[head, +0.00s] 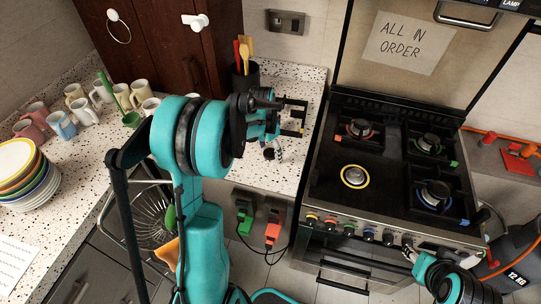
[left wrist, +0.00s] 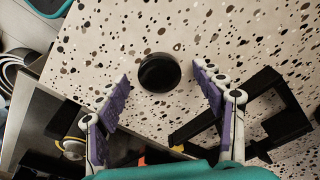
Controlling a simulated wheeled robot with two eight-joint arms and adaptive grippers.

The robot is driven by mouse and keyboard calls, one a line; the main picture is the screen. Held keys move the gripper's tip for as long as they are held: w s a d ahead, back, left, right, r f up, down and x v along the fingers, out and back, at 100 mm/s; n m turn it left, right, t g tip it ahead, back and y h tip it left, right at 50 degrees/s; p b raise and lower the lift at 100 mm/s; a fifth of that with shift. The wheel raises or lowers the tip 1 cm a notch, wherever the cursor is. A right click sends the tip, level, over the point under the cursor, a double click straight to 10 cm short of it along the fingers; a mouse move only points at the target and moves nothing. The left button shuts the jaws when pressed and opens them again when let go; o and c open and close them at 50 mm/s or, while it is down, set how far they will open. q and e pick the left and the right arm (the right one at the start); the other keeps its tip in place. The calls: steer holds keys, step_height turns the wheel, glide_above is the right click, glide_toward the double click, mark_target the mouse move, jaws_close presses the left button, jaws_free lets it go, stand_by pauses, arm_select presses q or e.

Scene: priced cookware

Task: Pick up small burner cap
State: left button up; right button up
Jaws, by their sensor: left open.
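The small burner cap (left wrist: 159,72) is a black round disc lying flat on the speckled worktop in the left wrist view. My left gripper (left wrist: 161,78) is open and empty. Its two purple-padded fingers point toward the cap, one on each side in that view, and I see no contact. In the head view my left gripper (head: 270,143) hangs over the counter left of the stove, and I cannot clearly make out the cap there. Part of my right gripper (head: 409,247) shows at the front right of the stove, its jaws unclear.
A black pan grate (left wrist: 268,112) lies right of the cap; it also shows in the head view (head: 303,116). The stove (head: 385,170) stands to the right. A dark utensil holder (head: 245,80) stands behind my left gripper. Several mugs (head: 60,124) and stacked plates (head: 22,180) are at left.

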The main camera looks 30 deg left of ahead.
arm_select(q)
steer(key=shift+r, duration=0.1)
steer(key=shift+c, duration=0.9)
steer(key=c, duration=1.1)
